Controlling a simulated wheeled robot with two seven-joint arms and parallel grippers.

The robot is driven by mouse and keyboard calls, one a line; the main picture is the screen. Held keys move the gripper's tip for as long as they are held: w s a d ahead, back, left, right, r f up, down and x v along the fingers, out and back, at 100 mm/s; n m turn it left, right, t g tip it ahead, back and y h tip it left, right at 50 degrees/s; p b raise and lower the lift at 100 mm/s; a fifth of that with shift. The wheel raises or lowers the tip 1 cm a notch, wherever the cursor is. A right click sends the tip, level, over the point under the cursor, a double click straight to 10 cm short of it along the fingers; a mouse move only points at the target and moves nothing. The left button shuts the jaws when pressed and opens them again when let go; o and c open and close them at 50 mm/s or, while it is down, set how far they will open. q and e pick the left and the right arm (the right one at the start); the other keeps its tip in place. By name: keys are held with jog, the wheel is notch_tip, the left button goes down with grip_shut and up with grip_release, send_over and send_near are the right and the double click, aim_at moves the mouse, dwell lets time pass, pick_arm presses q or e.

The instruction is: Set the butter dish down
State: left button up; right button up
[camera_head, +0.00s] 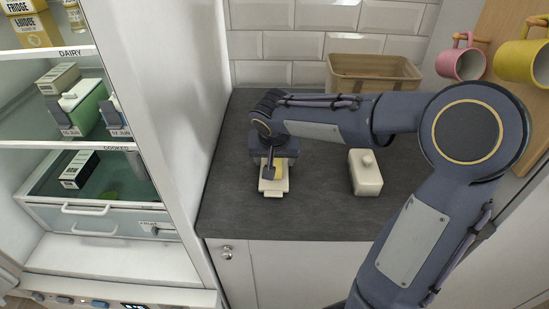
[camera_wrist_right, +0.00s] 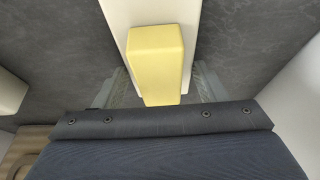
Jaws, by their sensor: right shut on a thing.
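The butter dish's cream base (camera_head: 273,193) carries a yellow block of butter and is over the left part of the slate worktop. My right gripper (camera_head: 269,172) comes down on it from above and is shut on it. In the right wrist view the pale dish (camera_wrist_right: 120,12) lies under the yellow butter (camera_wrist_right: 157,60), with grey fingers on both sides. I cannot tell whether the dish touches the worktop. A cream lid with a round knob (camera_head: 366,173) stands apart on the worktop to the right. My left gripper is not in view.
The open fridge (camera_head: 165,120) stands close on the left, with labelled shelves and a drawer. A wooden basket (camera_head: 373,73) is at the back by the tiles. Pink (camera_head: 460,64) and yellow (camera_head: 522,62) mugs hang at right. Worktop (camera_head: 318,210) between dish and lid is clear.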

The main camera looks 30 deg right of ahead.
jog(key=o, duration=1.2)
jog(key=shift+o, duration=0.2)
jog(key=shift+r+p, duration=0.35)
jog(key=v, duration=1.1)
jog(key=shift+s+a+r+p, duration=0.2)
jog(key=shift+p, duration=0.1)
jog(key=s+a+f+n+t+y+p, duration=0.1)
jog(key=s+a+f+n+y, duration=0.1)
jog(key=s, duration=0.7)
jog(key=s+a+f+n+t+y+p, duration=0.1)
jog(key=s+a+f+n+y+p, duration=0.1)
jog(key=s, duration=0.7)
notch_tip(320, 180, down, 2)
jog(key=shift+s+a+f+y, duration=0.2)
jog(key=shift+s+a+y, duration=0.25)
jog(key=shift+y, duration=0.55)
jog(key=shift+a+f+n, duration=0.15)
jog(key=shift+a+n, duration=0.05)
jog(key=shift+n, duration=0.1)
